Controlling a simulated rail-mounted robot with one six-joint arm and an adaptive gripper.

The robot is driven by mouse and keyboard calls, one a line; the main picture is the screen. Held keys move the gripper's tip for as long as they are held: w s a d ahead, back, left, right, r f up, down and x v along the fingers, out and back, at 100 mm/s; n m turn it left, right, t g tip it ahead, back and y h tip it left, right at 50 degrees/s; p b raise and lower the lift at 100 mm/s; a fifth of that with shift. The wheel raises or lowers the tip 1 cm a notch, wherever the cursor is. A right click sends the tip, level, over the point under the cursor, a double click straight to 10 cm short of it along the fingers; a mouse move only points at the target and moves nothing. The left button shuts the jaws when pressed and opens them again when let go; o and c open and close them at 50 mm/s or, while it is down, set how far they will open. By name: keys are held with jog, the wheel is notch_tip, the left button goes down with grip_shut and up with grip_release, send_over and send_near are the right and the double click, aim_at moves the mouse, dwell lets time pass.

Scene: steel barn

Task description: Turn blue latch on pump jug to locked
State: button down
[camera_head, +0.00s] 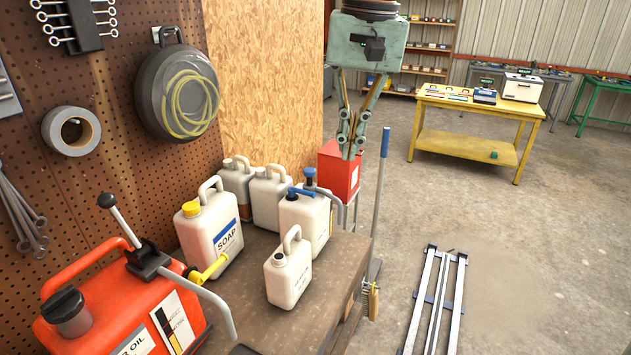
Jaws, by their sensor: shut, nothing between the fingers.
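The pump jug (306,222) is off-white and stands upright on the bench, behind a smaller white jug. Its blue latch (301,193) lies across the top on the near side, roughly level in the picture. A dark blue pump head (310,174) stands just behind it. I cannot read any lock marking. My gripper (352,154) hangs down from the teal wrist, up and to the right of the jug, in front of a red box. Its fingers come together at the tips, shut and empty, apart from the latch.
A soap jug (210,232) with a yellow cap, a small white jug (289,270) and two pale jugs crowd the bench (325,300). An orange oil can (130,310) is front left. A blue-topped pole (381,190) stands beside the bench's right edge. Floor further right is mostly open.

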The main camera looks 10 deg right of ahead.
jog(key=w+f+m+g+p, duration=0.1)
jog(key=w+f, duration=0.4)
jog(key=w, duration=0.5)
jog(key=w+d+f+m+g+p, duration=0.1)
jog(key=w+f+p, duration=0.2)
jog(key=w, duration=0.7)
jog(key=w+f+m+g+y+p, duration=0.1)
jog(key=w+f+m, duration=0.1)
jog(key=w+f, duration=0.5)
jog(key=shift+w+d+f+p, duration=0.15)
jog(key=shift+w+f+p, duration=0.25)
jog(key=shift+w, duration=1.3)
jog(key=shift+f, duration=0.1)
jog(key=shift+x, duration=4.95)
jog(key=shift+s+d, duration=0.1)
jog(key=shift+s, duration=0.05)
jog(key=shift+s+a+m, duration=0.1)
jog(key=shift+a+m, duration=0.1)
jog(key=shift+m, duration=0.1)
